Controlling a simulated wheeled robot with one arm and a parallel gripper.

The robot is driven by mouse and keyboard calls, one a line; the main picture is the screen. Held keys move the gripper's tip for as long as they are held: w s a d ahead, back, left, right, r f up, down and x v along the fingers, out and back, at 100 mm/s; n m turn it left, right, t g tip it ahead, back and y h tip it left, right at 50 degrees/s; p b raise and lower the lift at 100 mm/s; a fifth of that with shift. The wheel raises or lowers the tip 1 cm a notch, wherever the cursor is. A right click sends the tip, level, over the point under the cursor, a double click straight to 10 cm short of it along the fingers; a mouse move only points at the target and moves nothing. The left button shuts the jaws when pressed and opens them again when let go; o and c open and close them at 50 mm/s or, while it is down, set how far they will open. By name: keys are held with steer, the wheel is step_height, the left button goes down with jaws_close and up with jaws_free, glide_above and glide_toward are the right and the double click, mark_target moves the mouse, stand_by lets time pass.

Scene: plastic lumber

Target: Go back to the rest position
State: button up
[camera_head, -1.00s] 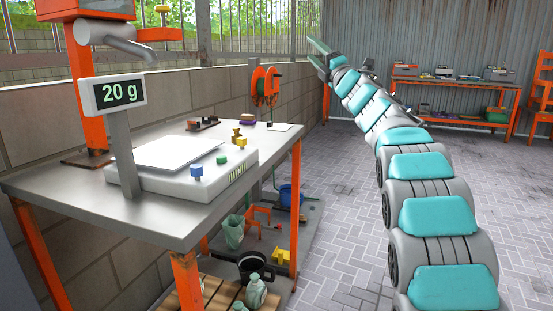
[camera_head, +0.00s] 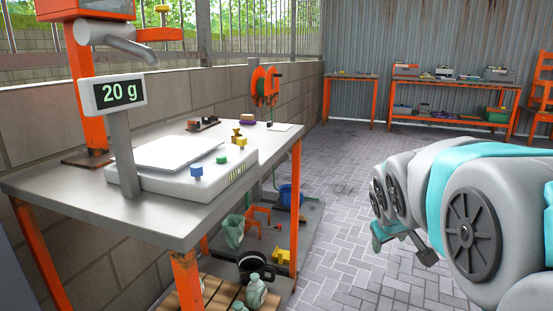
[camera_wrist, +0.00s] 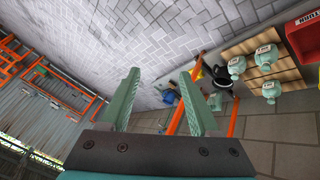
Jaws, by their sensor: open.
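My gripper (camera_wrist: 161,103) is open in the wrist view, its two green fingers spread with nothing between them. In the head view my arm is folded back at the lower right, and part of my gripper (camera_head: 402,240) shows low over the paved floor, clear of the table. Its fingertips are hard to make out there.
A metal table (camera_head: 180,228) with orange legs stands at left. It bears a scale (camera_head: 185,182) with a display (camera_head: 118,94) reading 20 g. Pots and a blue bucket (camera_head: 288,195) are beneath and behind it. Orange shelving (camera_head: 450,116) stands at the back. The paved floor (camera_head: 340,200) between is free.

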steer(key=s+a+f+m+g+y, duration=0.1)
steer(key=s+a+f+g, duration=0.2)
steer(key=s, duration=0.7)
steer(key=s+a+f+m+g+y, duration=0.1)
steer(key=s+f, duration=0.4)
steer(key=s, duration=0.6)
steer(key=s+a+f+m+g+y, duration=0.1)
steer(key=s+a+f+g, duration=0.3)
steer(key=s, duration=0.7)
steer(key=shift+a+f+g, duration=0.3)
steer(key=shift+a+f, duration=0.25)
steer(key=shift+a, duration=0.1)
